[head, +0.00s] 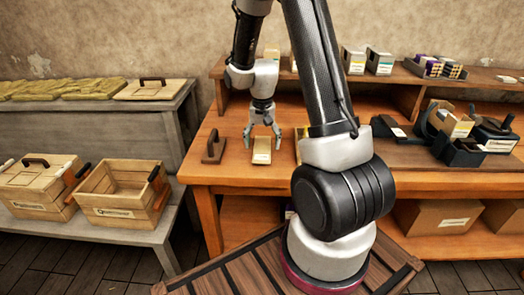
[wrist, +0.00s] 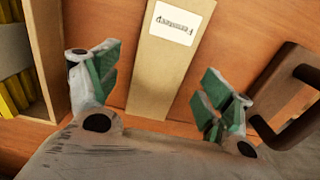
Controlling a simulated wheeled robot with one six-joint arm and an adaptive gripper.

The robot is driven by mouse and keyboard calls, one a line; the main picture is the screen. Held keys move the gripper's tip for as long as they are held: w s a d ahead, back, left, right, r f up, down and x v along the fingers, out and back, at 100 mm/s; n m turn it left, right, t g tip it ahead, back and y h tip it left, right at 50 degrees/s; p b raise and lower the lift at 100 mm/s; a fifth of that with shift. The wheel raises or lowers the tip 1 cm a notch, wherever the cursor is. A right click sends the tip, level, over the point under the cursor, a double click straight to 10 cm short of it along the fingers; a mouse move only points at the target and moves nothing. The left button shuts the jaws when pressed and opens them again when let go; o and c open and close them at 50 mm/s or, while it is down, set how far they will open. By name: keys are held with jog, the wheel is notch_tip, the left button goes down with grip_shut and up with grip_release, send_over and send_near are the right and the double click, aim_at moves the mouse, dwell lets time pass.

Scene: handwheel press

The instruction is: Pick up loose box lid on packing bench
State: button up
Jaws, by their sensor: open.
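A narrow tan cardboard piece with a white label, which looks like the loose box lid (head: 262,157), lies flat on the packing bench (head: 225,172). It also shows in the wrist view (wrist: 150,75), running between the fingers with its label toward the top. My gripper (head: 263,138) points down over the lid, fingers apart. In the wrist view my gripper (wrist: 160,82) is open, one green-padded finger on each side of the lid. Bare bench shows between pads and lid, so I see no contact.
A brown block with a handle (head: 213,148) stands close left of the lid; it shows at right in the wrist view (wrist: 285,95). An open box with yellow contents (wrist: 22,75) is close on the other side. Black holders (head: 460,150) stand farther right on the bench.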

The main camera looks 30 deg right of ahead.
jog(key=shift+f, duration=0.9)
jog(key=c, duration=1.1)
